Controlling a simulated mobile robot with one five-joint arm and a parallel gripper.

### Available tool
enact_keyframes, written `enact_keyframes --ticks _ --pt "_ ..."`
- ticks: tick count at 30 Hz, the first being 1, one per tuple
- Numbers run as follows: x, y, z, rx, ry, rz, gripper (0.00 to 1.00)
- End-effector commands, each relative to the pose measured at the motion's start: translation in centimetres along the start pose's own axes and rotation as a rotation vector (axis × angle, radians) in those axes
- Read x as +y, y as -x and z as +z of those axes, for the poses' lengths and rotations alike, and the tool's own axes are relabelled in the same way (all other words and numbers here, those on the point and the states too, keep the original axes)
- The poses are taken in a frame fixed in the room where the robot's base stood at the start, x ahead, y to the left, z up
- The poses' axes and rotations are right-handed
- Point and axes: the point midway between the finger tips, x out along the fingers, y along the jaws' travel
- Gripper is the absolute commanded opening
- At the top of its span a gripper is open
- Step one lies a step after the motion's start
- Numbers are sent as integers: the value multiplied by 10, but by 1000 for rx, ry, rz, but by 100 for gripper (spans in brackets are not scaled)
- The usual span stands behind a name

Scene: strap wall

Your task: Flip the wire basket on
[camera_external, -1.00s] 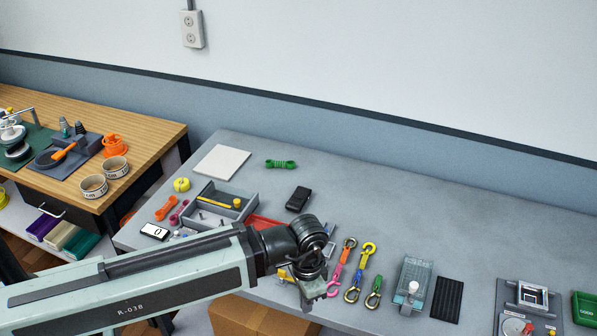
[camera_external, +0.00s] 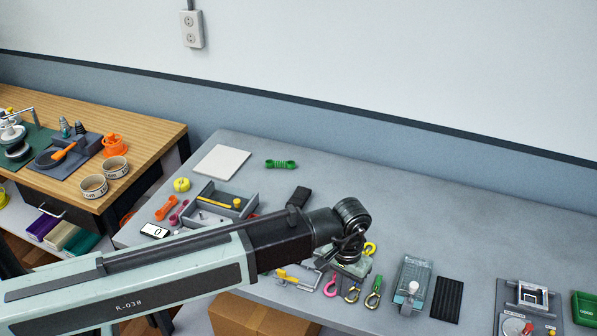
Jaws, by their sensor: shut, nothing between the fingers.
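I cannot pick out a wire basket with certainty. A small wire-edged item with a yellow part (camera_external: 293,278) lies on the grey table, left of my gripper. My gripper (camera_external: 347,268) is over the front middle of the table, among the coloured hook straps, and covers part of them. It is shut and empty.
A clear box with a white knob (camera_external: 412,287) and a black ribbed pad (camera_external: 447,299) lie to the right. A green strap bundle (camera_external: 281,164) lies at the back. The table's back right is clear.

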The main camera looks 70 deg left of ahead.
Motion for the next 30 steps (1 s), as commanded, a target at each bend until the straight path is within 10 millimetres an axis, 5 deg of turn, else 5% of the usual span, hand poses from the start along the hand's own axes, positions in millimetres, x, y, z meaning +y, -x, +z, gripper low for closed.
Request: enact_keyframes --ticks 1,6,11,18,30 --pt "20 22 -26 0 55 1 0" --pt "73 71 -87 0 227 3 0" --pt "119 122 -127 -1 268 4 0" --pt "135 150 -125 -1 247 4 0" --pt "135 148 -124 -1 244 4 0"
